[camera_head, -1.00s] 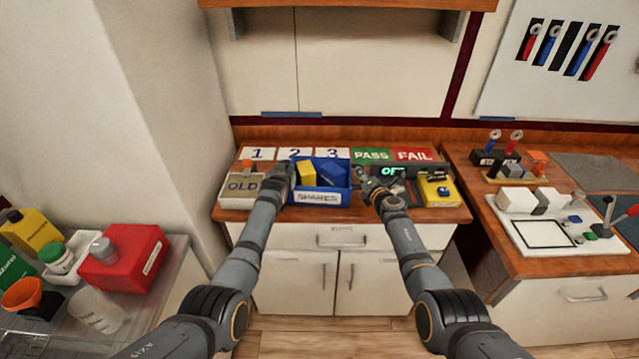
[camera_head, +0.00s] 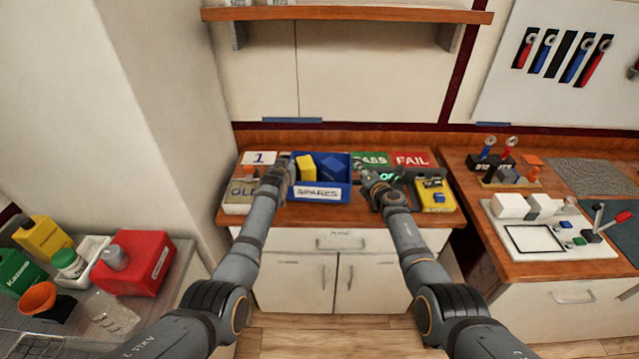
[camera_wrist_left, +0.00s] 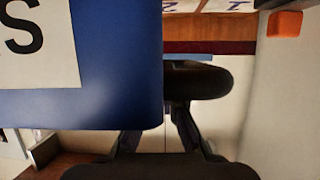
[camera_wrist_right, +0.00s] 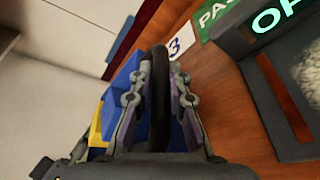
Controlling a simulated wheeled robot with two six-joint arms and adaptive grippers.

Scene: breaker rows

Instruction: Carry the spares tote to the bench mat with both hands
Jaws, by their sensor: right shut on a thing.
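The spares tote (camera_head: 345,196) is a blue open box with a white SPARES label. It holds yellow and blue blocks and looks level, slightly above the middle bench. My left gripper (camera_head: 290,165) is at its left end; the left wrist view shows the tote wall (camera_wrist_left: 125,105) and a dark handle (camera_wrist_left: 197,82). The fingers are partly hidden there, but look shut on that handle. My right gripper (camera_wrist_right: 158,85) is shut on the dark right-hand handle. On the right bench lie a grey mat (camera_head: 592,175) and a dark teal mat (camera_head: 628,228); which is the bench mat is unclear.
An OLD bin (camera_head: 240,206) stands left of the tote. PASS and FAIL cards (camera_head: 410,159), a tester with a lit display and a yellow device (camera_head: 434,199) stand right. A white tray (camera_head: 520,254) and a breaker stand (camera_head: 505,174) occupy the right bench. A shelf is above.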

